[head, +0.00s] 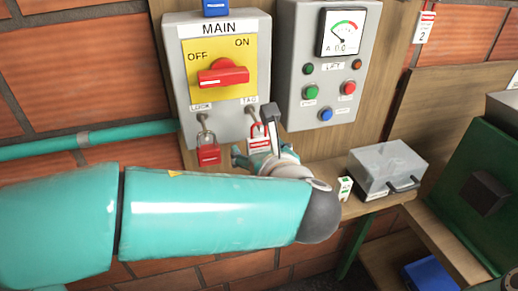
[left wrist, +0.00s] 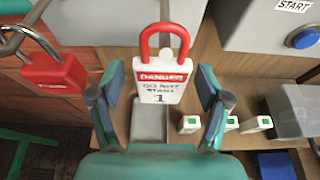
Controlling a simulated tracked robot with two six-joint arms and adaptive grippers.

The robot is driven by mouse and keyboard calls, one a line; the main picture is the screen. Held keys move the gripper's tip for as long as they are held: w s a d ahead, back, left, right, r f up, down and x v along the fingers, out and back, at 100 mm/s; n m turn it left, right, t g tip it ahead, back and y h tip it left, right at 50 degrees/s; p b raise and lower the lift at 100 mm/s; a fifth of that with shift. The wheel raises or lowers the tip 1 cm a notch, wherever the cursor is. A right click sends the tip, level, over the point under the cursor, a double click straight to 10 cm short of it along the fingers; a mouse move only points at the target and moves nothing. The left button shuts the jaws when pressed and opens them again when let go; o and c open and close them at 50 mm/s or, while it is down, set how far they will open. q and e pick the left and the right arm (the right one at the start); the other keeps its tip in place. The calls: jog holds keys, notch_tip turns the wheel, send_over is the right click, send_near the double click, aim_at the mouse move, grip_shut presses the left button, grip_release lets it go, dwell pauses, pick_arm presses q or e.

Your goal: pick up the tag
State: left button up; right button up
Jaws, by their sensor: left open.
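The tag (left wrist: 162,84) is white with a red "DANGER" band, the words "DO NOT START 1" and a red loop on top. It hangs upright in the left wrist view, and part of it shows in the head view (head: 259,140) under the "TAG" hook. My left gripper (left wrist: 161,88) is open, with one finger on each side of the tag and a visible gap on both sides. In the head view my left gripper (head: 262,156) is partly hidden by my own arm. My right gripper is not in view.
A red padlock (head: 208,155) hangs left of the tag, under the "LOCK" label. The MAIN switch box (head: 220,100) and LIFT panel (head: 334,100) stand behind. A grey lidded box (head: 388,168) and small white-green items (left wrist: 189,124) sit on the wooden shelf below.

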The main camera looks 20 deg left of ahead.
pick_arm(q)
jog(key=c, duration=1.1)
